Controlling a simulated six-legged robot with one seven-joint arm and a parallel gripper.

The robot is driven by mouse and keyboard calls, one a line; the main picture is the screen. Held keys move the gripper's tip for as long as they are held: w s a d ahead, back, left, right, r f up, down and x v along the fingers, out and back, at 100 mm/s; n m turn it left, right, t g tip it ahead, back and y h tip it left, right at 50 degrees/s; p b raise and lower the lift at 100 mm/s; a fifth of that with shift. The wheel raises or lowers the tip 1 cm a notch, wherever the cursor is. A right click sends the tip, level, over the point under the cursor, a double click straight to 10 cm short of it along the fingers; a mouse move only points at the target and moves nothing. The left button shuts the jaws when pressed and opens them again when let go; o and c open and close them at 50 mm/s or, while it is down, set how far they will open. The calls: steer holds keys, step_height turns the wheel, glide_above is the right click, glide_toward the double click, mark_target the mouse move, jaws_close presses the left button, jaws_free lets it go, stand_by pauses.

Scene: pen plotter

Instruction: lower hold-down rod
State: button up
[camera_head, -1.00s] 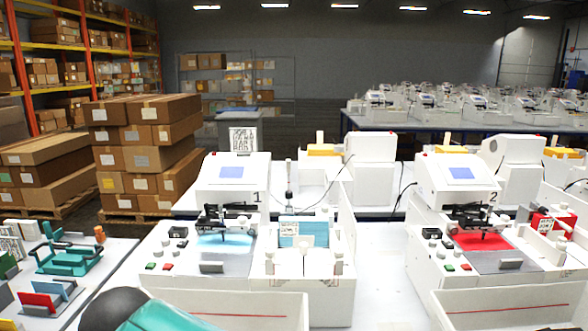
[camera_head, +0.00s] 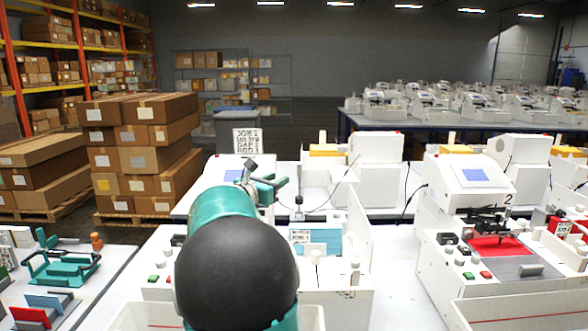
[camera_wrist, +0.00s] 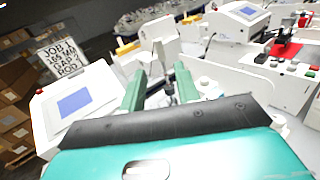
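My gripper (camera_head: 277,186) is raised over plotter 1 (camera_head: 150,255), with my arm covering much of that machine. In the wrist view its two green fingers (camera_wrist: 160,88) are apart. A small dark upright part shows between or beyond them; I cannot tell whether it is the rod or whether anything touches it. In the head view a thin upright rod with a dark knob (camera_head: 299,200), likely the hold-down rod, stands behind the blue card stack (camera_head: 327,239), right of my gripper. A gap shows between them there.
A sign (camera_head: 247,141) stands behind plotter 1, and plotter 2 (camera_head: 480,180) is to the right with a red sheet. White tray walls (camera_head: 358,225) border the card stack. A side table (camera_head: 95,285) with teal fixtures is at left. Stacked boxes (camera_head: 150,150) stand behind it.

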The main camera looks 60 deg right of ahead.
mark_target(298, 169)
steer(key=d, duration=0.4)
steer(key=s+d, duration=0.1)
steer(key=d, duration=0.7)
steer(key=shift+s+d+f, duration=0.1)
steer(key=shift+s+d, duration=0.1)
steer(key=shift+d, duration=0.15)
steer(key=shift+c, duration=0.4)
jaws_close()
